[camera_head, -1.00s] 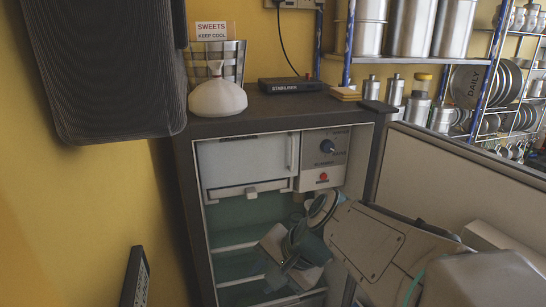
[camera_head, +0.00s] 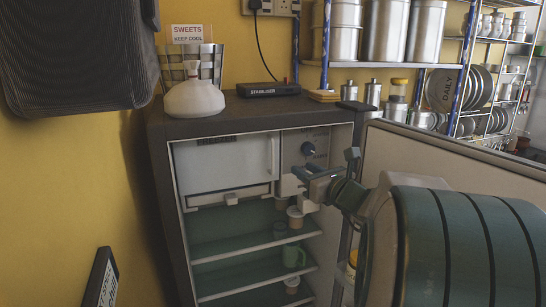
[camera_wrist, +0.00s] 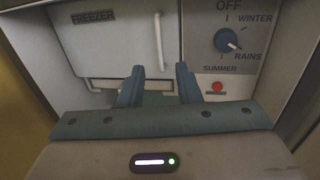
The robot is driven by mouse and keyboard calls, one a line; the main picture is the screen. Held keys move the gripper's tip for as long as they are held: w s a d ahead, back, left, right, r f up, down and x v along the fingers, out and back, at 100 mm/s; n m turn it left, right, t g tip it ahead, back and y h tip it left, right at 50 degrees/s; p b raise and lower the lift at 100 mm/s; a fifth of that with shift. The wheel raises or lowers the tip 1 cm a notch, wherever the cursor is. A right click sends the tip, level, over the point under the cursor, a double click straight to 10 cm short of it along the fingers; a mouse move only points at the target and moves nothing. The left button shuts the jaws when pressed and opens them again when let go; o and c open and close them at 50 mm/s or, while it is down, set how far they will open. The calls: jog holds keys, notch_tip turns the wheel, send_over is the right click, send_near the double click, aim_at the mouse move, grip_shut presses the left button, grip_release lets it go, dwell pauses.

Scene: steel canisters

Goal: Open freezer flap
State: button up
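The freezer flap (camera_head: 222,163) is a pale panel at the top left inside the open fridge, and it is shut. It also shows in the wrist view (camera_wrist: 110,45), marked FREEZER. A white upright handle (camera_wrist: 159,40) runs along its right side. My gripper (camera_head: 322,174) is in front of the control panel, to the right of the handle in the head view. In the wrist view its two fingers (camera_wrist: 159,75) are spread apart, with nothing between them, below the handle's lower end.
The control panel (camera_wrist: 228,50) with a dial and red button is right of the flap. The fridge door (camera_head: 450,165) stands open at right. A yellow wall (camera_head: 60,190) is close at left.

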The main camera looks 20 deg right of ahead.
aim_at(273, 152)
jog(key=w+a+p, duration=0.1)
jog(key=w, duration=0.7)
jog(key=w+a+p, duration=0.1)
jog(key=w, duration=0.4)
jog(key=shift+a+p, duration=0.3)
jog(key=shift+a, duration=0.05)
jog(key=shift+s, duration=0.1)
grip_shut()
